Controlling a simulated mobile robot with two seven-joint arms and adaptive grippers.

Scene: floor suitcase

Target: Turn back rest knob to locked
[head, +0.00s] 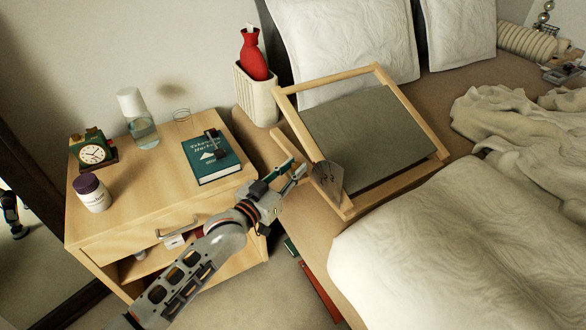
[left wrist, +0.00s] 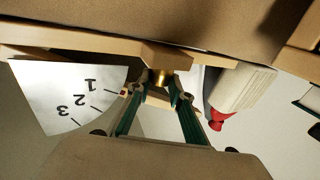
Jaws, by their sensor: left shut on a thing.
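The back rest (head: 437,157), a pale wooden frame with a grey-green panel, stands tilted on the bed. A pale scale plate (head: 328,184) is on its left side. In the left wrist view this plate (left wrist: 72,94) shows the marks 1, 2 and 3. The brass stem of the knob (left wrist: 161,78) shows between my left fingertips, with a tan piece just below it. My left gripper (head: 297,175) is shut on the knob beside the frame's left edge. In the head view the fingers hide the knob, and I cannot read its setting. My right gripper is not in view.
A wooden nightstand (head: 130,215) at left holds a teal book (head: 204,169), clock (head: 93,153), carafe (head: 140,125) and pill bottle (head: 93,194). A red hot-water bottle (head: 252,60) sits in a cream holder (head: 257,100) behind. A rumpled duvet (head: 480,240) lies at right.

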